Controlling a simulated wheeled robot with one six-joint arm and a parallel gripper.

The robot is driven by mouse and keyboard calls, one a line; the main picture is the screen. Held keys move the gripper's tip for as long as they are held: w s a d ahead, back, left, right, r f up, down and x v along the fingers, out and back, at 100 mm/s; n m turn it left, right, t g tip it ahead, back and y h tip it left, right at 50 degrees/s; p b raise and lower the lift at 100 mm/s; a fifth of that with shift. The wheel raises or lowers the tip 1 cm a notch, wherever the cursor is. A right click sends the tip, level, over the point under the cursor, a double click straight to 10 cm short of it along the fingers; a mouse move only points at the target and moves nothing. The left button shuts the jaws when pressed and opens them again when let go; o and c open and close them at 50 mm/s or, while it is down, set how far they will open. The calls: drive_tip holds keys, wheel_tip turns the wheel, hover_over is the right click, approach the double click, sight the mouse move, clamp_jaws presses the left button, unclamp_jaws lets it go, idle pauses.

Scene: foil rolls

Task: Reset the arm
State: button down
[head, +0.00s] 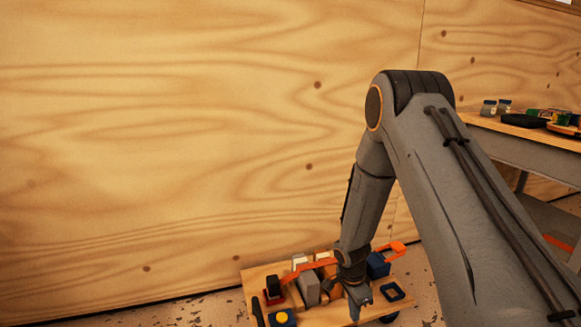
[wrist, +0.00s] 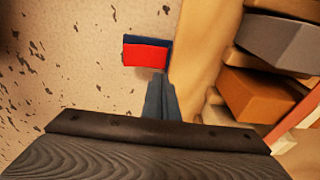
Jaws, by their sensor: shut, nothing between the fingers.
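My arm reaches from the right of the head view down to a low wooden board. My gripper (head: 358,308) is at its end, over the board's front part. In the wrist view, my gripper (wrist: 159,85) shows as closed fingers pointing away, with nothing between them. The fingertips appear beside the board's edge, with speckled floor to their left. How high they are above it I cannot tell.
The wooden board (head: 258,272) carries grey and white blocks, a dark blue block (head: 377,265) and an orange piece (head: 397,248). A red and blue item (wrist: 147,54) shows beyond the fingertips. A plywood wall (head: 180,130) stands behind; a workbench (head: 525,132) with jars is at right.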

drive_tip(key=s+a+r+n+p, duration=0.1)
drive_tip(key=s+a+r+n, duration=0.3)
drive_tip(key=r, duration=0.5)
drive_tip(key=s+a+r+n+y, duration=0.1)
drive_tip(key=s+a+r+n, duration=0.15)
drive_tip(key=a+r, duration=0.45)
drive_tip(key=s+a+r+n+p, duration=0.1)
drive_tip(key=s+a+r+n, duration=0.3)
drive_tip(key=r, duration=0.6)
drive_tip(key=s+a+r+n+y+p, duration=0.1)
drive_tip(key=s+a+r+n, duration=0.1)
drive_tip(key=s+r+n, duration=0.45)
drive_tip(key=s+a+r+n+y+p, duration=0.1)
drive_tip(key=s+a+r, duration=0.15)
drive_tip(key=s, duration=0.75)
drive_tip(key=s+a+r+n+y, duration=0.1)
drive_tip(key=s+r+n, duration=0.3)
drive_tip(key=s, duration=0.5)
drive_tip(key=d+r+m+p, duration=0.2)
drive_tip(key=d+r+p, duration=0.4)
drive_tip(key=r+p, duration=0.4)
drive_tip(key=d+r+m+h+p, duration=0.1)
drive_tip(key=d+r+m+p, duration=0.2)
drive_tip(key=d+r+p, duration=0.4)
drive_tip(key=d+r+m+h+p, duration=0.1)
drive_tip(key=d+r+m+p, duration=0.1)
drive_tip(key=d+r+p, duration=0.5)
drive_tip(key=shift+w+d+r+m+g+p, duration=0.25)
drive_tip(key=shift+r+p, duration=2.7)
drive_tip(key=shift+p, duration=4.2)
